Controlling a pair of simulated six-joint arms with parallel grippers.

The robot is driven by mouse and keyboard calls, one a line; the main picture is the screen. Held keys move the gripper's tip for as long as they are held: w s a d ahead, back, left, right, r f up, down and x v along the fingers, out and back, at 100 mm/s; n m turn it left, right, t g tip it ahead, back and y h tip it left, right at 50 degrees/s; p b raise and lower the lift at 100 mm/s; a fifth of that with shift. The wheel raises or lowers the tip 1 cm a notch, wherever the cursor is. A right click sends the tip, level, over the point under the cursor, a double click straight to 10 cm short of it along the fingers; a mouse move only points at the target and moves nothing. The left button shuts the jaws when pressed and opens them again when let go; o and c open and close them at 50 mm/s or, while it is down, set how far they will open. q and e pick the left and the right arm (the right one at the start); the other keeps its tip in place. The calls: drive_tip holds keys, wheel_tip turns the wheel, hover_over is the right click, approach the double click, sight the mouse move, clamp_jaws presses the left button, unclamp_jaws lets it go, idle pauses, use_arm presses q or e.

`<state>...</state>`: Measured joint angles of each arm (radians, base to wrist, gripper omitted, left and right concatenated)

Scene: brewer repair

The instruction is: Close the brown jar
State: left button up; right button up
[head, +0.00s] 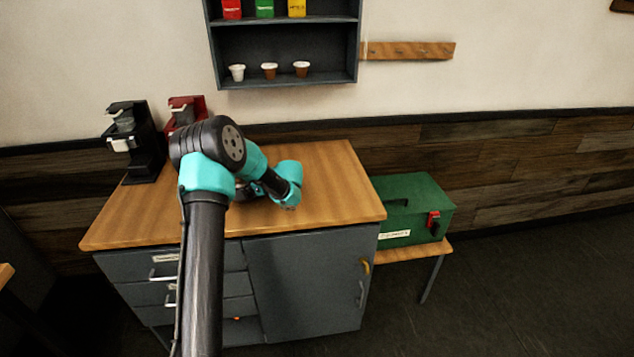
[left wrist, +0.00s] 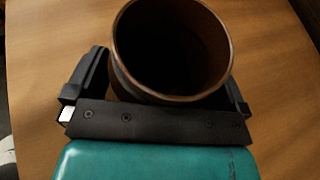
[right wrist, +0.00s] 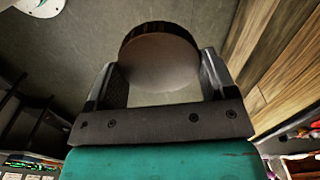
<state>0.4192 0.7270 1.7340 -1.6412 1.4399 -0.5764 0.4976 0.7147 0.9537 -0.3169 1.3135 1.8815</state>
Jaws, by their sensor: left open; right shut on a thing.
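The brown jar (left wrist: 122,80) is in the left wrist view, standing on the wooden counter top with its round mouth uncovered and its inside dark. My left gripper (left wrist: 168,78) is open, with one finger on either side of the jar. In the head view my left arm reaches over the counter and the jar is hidden behind it. In the right wrist view my right gripper (right wrist: 160,68) is shut on a round brownish disc, which looks like the jar's lid (right wrist: 160,58). My right gripper does not show in the head view.
A black coffee machine (head: 146,150) and a red machine (head: 187,110) stand at the back left of the counter (head: 335,190). A wall shelf (head: 285,45) holds several cups and packets. A green toolbox (head: 412,205) stands on a low bench at right. The counter's right part is clear.

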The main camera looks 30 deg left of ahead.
use_arm(q)
drive_tip(key=shift+c, duration=0.5)
drive_tip(key=c, duration=0.9)
drive_tip(key=shift+r, duration=0.1)
